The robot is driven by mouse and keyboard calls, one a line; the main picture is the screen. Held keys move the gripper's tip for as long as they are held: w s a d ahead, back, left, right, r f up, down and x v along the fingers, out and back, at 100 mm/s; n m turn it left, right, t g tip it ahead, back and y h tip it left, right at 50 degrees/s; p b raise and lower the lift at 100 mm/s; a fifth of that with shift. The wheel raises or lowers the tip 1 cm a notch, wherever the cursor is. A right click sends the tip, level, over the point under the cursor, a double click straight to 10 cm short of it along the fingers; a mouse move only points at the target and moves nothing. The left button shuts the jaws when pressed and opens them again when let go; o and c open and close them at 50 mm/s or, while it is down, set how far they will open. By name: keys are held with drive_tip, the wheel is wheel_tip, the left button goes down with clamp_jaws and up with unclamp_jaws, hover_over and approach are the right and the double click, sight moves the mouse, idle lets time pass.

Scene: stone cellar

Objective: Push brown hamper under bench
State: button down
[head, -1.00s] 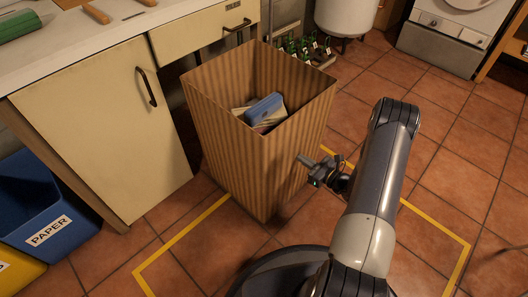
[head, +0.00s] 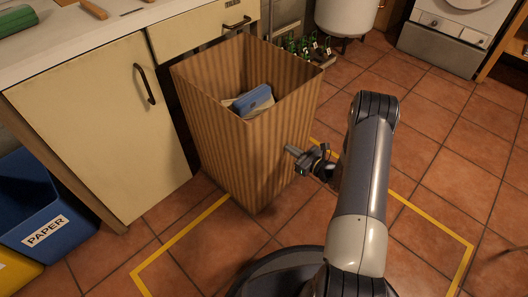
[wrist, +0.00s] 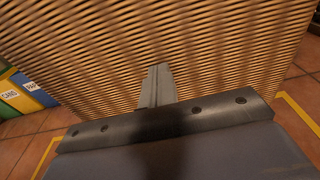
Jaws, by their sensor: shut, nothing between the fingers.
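The brown hamper (head: 240,150) is a tall ribbed open-topped box, upright on the tiles, with a blue item and a pale item inside. Its back left part is in the gap beside the cabinet door, below the bench (head: 130,32). Its front still stands out from the bench edge. My gripper (head: 290,150) is shut and empty, at the hamper's right front side. In the wrist view the hamper's ribbed wall (wrist: 220,50) fills most of the picture, and my shut fingers (wrist: 160,70) point at it, touching or very close.
A cream cabinet door (head: 95,110) stands left of the hamper. A blue paper bin (head: 45,215) is at the left edge. Green bottles (head: 305,47) and a white tank (head: 346,15) stand behind. Yellow floor tape (head: 180,238) marks an area of open tiles in front.

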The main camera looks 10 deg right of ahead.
drive_tip(key=shift+w+a, duration=0.1)
drive_tip(key=shift+w, duration=0.05)
drive_tip(key=shift+r+b+x, duration=0.15)
drive_tip(key=shift+b+x, duration=0.45)
drive_tip(key=shift+x, duration=0.85)
drive_tip(key=shift+r+b+x, duration=0.15)
drive_tip(key=shift+b+x, duration=0.4)
drive_tip(key=shift+x, duration=0.85)
drive_tip(key=shift+r+b+x, duration=0.15)
drive_tip(key=shift+b+x, duration=0.55)
drive_tip(key=shift+x, duration=0.8)
drive_tip(key=shift+r+b+x, duration=0.15)
drive_tip(key=shift+b+x, duration=0.5)
drive_tip(key=shift+x, duration=0.85)
drive_tip(key=shift+w+a, duration=0.1)
drive_tip(key=shift+b+x, duration=0.65)
drive_tip(key=shift+x, duration=0.8)
drive_tip(key=shift+w+a+r, duration=0.2)
drive_tip(key=shift+w+a, duration=0.7)
drive_tip(key=shift+w, duration=0.25)
